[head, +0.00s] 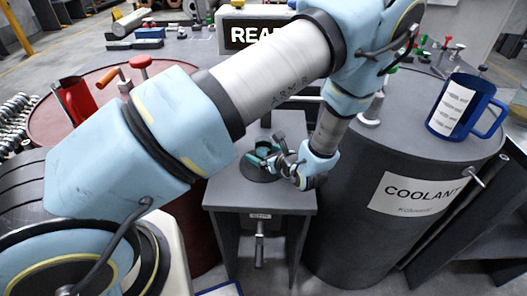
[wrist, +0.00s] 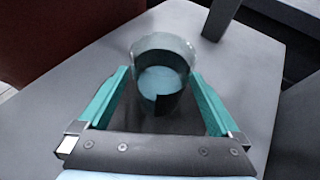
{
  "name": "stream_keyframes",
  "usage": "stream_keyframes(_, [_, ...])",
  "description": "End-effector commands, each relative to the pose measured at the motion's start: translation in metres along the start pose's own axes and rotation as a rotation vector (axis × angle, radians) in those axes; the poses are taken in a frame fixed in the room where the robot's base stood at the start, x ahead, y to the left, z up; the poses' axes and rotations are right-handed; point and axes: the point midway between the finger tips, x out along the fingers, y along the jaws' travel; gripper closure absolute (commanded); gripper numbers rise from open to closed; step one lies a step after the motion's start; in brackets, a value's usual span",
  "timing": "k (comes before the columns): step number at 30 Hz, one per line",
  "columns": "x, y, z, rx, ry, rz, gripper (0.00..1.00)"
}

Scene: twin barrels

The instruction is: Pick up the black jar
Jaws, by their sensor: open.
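A dark, see-through-looking jar with a pale blue inside (wrist: 163,50) stands upright in the wrist view, on a grey stand top. My gripper (wrist: 159,77) is open, its two teal fingers on the left and right of the jar. I cannot tell whether either finger touches it. In the head view my gripper (head: 268,155) is low over the small grey stand (head: 223,188) between two barrels. There the jar is mostly hidden by the gripper and hard to make out.
A dark red barrel (head: 50,125) stands left, with a red jug (head: 75,98) on it. A grey barrel labelled COOLANT (head: 345,225) stands right, close to my wrist, with a blue mug (head: 466,106) on top.

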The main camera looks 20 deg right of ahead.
Motion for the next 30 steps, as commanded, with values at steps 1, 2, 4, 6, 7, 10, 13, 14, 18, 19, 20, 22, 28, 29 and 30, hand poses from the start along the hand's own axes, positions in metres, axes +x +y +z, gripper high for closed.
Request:
stream_keyframes(1, [-0.0001,-0.0001,-0.0002,0.0,0.0,0.0,0.01])
stream_keyframes(2, [-0.0002,-0.0001,-0.0002,0.0,0.0,0.0,0.01])
stream_keyframes(4, [-0.0003,-0.0002,-0.0001,0.0,0.0,0.0,0.05])
stream_keyframes(6, [-0.0004,-0.0002,-0.0001,0.0,0.0,0.0,0.12])
stream_keyframes(7, [-0.0004,-0.0002,-0.0001,0.0,0.0,0.0,0.16])
stream_keyframes(10, [-0.0005,-0.0002,-0.0001,0.0,0.0,0.0,0.27])
stream_keyframes(13, [-0.0006,-0.0002,-0.0001,0.0,0.0,0.0,0.38])
stream_keyframes(14, [-0.0006,-0.0002,-0.0001,0.0,0.0,0.0,0.42])
stream_keyframes(18, [-0.0006,-0.0003,0.0,0.0,0.0,-0.001,0.57])
stream_keyframes(19, [-0.0006,-0.0003,0.0,0.0,0.0,-0.001,0.61])
stream_keyframes(20, [-0.0007,-0.0003,0.0,0.0,0.0,-0.001,0.64])
stream_keyframes(22, [-0.0007,-0.0003,0.0,0.0,0.0,-0.001,0.72])
stream_keyframes(28, [-0.0007,-0.0003,0.0,0.0,0.0,-0.001,0.94])
stream_keyframes(29, [-0.0007,-0.0004,0.0002,0.0,-0.001,-0.001,0.98])
stream_keyframes(30, [-0.0007,-0.0004,0.0002,0.0,-0.001,-0.001,1.0])
